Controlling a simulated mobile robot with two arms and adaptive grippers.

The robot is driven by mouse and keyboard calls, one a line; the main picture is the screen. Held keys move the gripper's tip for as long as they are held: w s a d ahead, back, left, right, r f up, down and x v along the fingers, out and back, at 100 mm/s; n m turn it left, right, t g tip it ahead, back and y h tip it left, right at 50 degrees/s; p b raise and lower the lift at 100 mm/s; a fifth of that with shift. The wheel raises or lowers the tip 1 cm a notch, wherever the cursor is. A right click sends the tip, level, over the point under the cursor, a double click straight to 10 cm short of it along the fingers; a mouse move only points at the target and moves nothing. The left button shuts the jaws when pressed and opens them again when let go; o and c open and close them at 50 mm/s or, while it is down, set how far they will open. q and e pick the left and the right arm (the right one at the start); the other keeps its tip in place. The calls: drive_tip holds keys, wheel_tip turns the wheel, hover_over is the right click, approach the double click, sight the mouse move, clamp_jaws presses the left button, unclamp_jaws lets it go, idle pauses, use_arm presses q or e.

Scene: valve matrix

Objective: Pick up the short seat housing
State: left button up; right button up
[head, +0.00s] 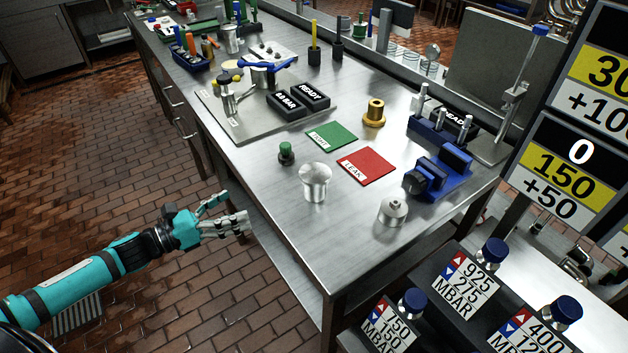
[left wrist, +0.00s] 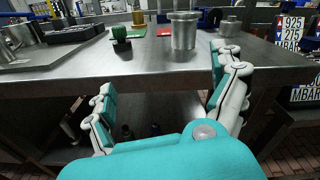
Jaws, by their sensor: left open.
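A silver flanged cup-shaped housing (head: 315,183) stands upright near the left edge of the steel table; it also shows in the left wrist view (left wrist: 183,33). A lower silver cylinder with a small knob (head: 392,211) stands to its right, near the front edge. No label shows which is the short seat housing. My left gripper (head: 229,209) is open and empty, off the table's left side and apart from both pieces. In the left wrist view its fingers (left wrist: 165,72) spread in front of the table edge. My right gripper is not in view.
A green-topped knob (head: 286,153) stands beside the cup. A green mat (head: 331,136), a red mat (head: 367,166), a brass flanged piece (head: 374,113) and a blue vise-like fixture (head: 437,176) lie behind. The table edge (left wrist: 165,77) lies before my left gripper.

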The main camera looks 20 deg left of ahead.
use_arm(q)
drive_tip(key=d+r+m+g+h, duration=0.1)
drive_tip(key=d+r+m+h, duration=0.1)
drive_tip(key=d+r+m, duration=0.2)
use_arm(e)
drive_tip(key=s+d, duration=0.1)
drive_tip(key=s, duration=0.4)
use_arm(q)
drive_tip(key=p, duration=0.3)
approach(314, 173)
drive_tip(key=x, duration=0.3)
drive_tip(key=shift+w+d+r, duration=0.1)
drive_tip(key=shift+w+d, duration=0.05)
drive_tip(key=shift+d, duration=0.2)
drive_tip(key=shift+w+d, duration=0.45)
drive_tip(key=shift+w+d+p, duration=0.15)
drive_tip(key=shift+w+p, duration=0.1)
drive_tip(key=shift+p, duration=0.2)
drive_tip(key=p+x, duration=0.1)
drive_tip(key=x, duration=0.2)
drive_tip(key=shift+w+d+p, duration=0.15)
drive_tip(key=shift+w+p, duration=0.15)
drive_tip(key=shift+p, duration=0.05)
drive_tip(key=shift+w+d, duration=0.35)
drive_tip(key=shift+s, duration=0.1)
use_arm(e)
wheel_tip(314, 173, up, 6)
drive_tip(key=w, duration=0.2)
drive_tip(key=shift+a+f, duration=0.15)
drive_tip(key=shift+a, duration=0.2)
